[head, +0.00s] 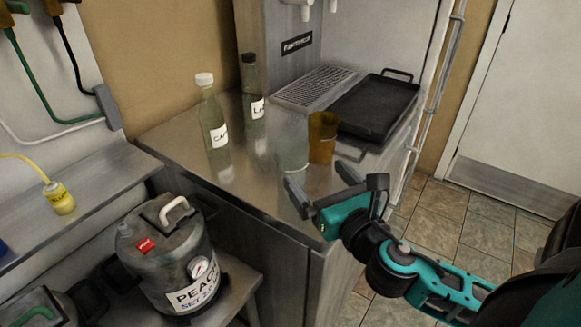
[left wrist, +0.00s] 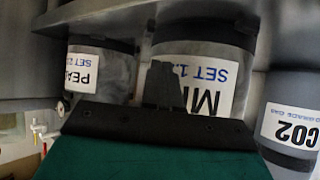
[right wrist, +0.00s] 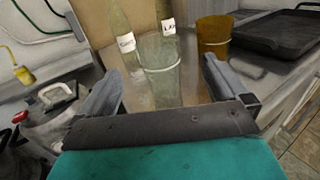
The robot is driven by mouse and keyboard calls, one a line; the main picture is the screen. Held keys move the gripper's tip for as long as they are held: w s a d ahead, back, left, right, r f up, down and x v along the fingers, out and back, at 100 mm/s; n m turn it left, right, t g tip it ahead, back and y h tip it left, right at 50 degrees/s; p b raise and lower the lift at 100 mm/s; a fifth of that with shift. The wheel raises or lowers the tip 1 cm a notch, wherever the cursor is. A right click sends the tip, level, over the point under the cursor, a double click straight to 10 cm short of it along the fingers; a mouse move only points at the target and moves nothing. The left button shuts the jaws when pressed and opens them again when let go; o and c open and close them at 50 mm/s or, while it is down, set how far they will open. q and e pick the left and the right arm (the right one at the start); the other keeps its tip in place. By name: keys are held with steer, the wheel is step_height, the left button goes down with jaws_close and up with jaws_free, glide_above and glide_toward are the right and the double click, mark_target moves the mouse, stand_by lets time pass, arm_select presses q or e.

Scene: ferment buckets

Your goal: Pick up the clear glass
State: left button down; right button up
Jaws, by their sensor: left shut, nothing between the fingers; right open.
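The clear glass (head: 293,156) stands upright on the steel counter (head: 200,175), just left of an amber glass (head: 322,138). My right gripper (head: 318,184) is open at the counter's front edge, on the near side of the clear glass. In the right wrist view the clear glass (right wrist: 160,70) shows between and beyond the two open fingers, with nothing gripped. My left gripper (left wrist: 160,85) shows only in the left wrist view, shut and empty, in front of labelled kegs.
Two bottles, one with a white cap (head: 212,115) and one with a black cap (head: 252,90), stand behind the glass to the left. A black tray (head: 375,108) lies at the right rear. A peach keg (head: 170,255) stands lower left.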

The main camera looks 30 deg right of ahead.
mark_target(300, 159)
steer(key=w, duration=0.5)
steer(key=shift+w+d, duration=0.2)
steer(key=shift+d, duration=0.1)
steer(key=w+p, duration=0.1)
steer(key=w, duration=0.2)
steer(key=shift+w+r, duration=0.15)
steer(key=shift+w, duration=0.2)
steer(key=shift+w+d, duration=0.1)
steer(key=shift+w, duration=0.6)
steer(key=c, duration=1.5)
